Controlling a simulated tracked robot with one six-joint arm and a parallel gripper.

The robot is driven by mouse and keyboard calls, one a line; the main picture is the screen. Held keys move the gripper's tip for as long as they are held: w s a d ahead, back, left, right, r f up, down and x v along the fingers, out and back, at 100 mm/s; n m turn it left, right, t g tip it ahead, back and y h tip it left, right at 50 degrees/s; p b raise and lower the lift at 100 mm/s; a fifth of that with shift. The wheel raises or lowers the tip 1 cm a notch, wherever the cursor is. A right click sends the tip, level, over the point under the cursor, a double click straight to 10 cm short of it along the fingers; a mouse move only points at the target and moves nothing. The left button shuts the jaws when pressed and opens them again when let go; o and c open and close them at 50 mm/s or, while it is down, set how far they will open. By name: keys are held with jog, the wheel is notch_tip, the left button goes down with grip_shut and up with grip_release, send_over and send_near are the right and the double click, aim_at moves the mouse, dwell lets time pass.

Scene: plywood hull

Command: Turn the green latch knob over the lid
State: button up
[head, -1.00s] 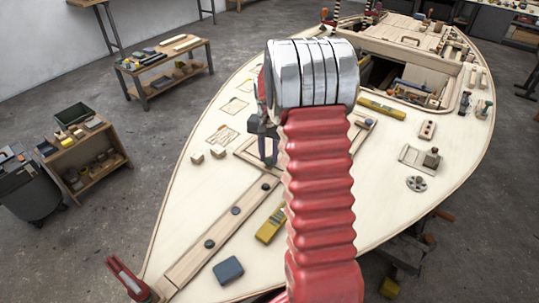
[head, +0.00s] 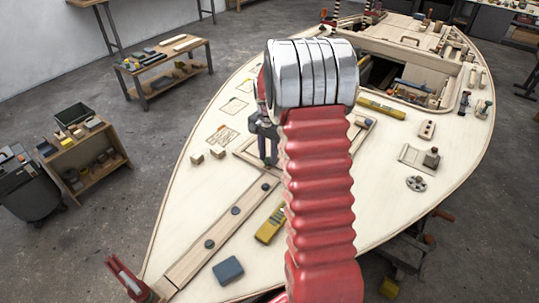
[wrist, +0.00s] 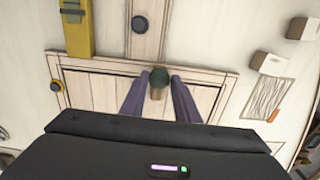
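The green latch knob (wrist: 159,77) sits at the frame edge of the wooden lid (wrist: 95,88) in the wrist view, with a short wooden tab pointing from it over the lid. My gripper (wrist: 157,80) is open, its two dark fingers on either side of the knob and tab. Gaps show on both sides, so the fingers appear apart from the knob; their exact height over it is hard to tell. In the head view my gripper (head: 268,155) points down over the lid frame (head: 243,155). The knob is hidden there behind my arm and gripper.
A yellow tool (wrist: 77,25) lies by the lid with a dark round knob (wrist: 57,86) near it. A wooden strip with dark buttons (wrist: 140,22) runs up to the lid. Two pale blocks (wrist: 270,63) stand at the right. A dark blue block (head: 228,270) lies on the deck.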

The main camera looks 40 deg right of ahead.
aim_at(268, 159)
jog(key=o, duration=0.4)
jog(key=shift+o, duration=0.2)
notch_tip(268, 159, up, 14)
dwell(0.5)
jog(key=shift+w+f+n, duration=0.1)
jog(key=shift+f+n, duration=0.05)
jog(key=shift+n, duration=0.15)
dwell(0.3)
